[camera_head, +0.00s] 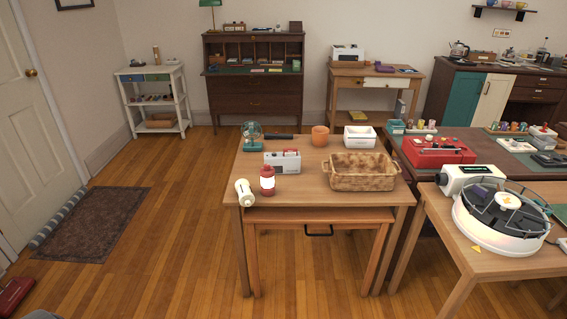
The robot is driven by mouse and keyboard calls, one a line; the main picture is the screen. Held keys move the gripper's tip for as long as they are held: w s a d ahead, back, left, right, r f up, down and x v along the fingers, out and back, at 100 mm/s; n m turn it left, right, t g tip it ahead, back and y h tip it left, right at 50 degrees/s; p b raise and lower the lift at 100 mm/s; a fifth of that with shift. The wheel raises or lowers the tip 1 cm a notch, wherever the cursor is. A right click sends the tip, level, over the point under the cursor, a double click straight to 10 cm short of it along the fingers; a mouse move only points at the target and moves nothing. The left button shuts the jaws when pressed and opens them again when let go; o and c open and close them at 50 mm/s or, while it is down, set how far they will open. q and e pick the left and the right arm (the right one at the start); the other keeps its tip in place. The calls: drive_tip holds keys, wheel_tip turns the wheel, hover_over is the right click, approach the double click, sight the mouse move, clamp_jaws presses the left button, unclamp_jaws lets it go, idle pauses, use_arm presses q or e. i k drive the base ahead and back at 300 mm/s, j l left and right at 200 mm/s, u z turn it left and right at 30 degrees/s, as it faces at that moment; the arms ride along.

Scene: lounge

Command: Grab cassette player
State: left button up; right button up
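A small white and grey boxy device (283,161), which looks most like the cassette player, stands on the wooden table (300,207) in the middle of the view. Its details are too small to be sure of. It sits left of the wicker basket and behind a red and white bottle. Neither of my grippers shows in the head view.
On the same table are the bottle (267,180), a cream cylinder (244,192), the basket (361,172), an orange pot (320,136), a white bin (360,137) and a teal object (252,136). Tables crowd the right. Floor (180,230) is open at left, beside a rug (95,224).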

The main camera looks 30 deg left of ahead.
sight(285, 165)
drive_tip(key=i+j, duration=0.15)
drive_tip(key=j, duration=0.15)
drive_tip(key=i+j, duration=0.15)
drive_tip(key=j, duration=0.2)
drive_tip(key=i+j, duration=0.15)
drive_tip(key=j, duration=0.15)
drive_tip(key=i+j, duration=0.15)
drive_tip(key=j, duration=0.15)
drive_tip(key=z, duration=0.05)
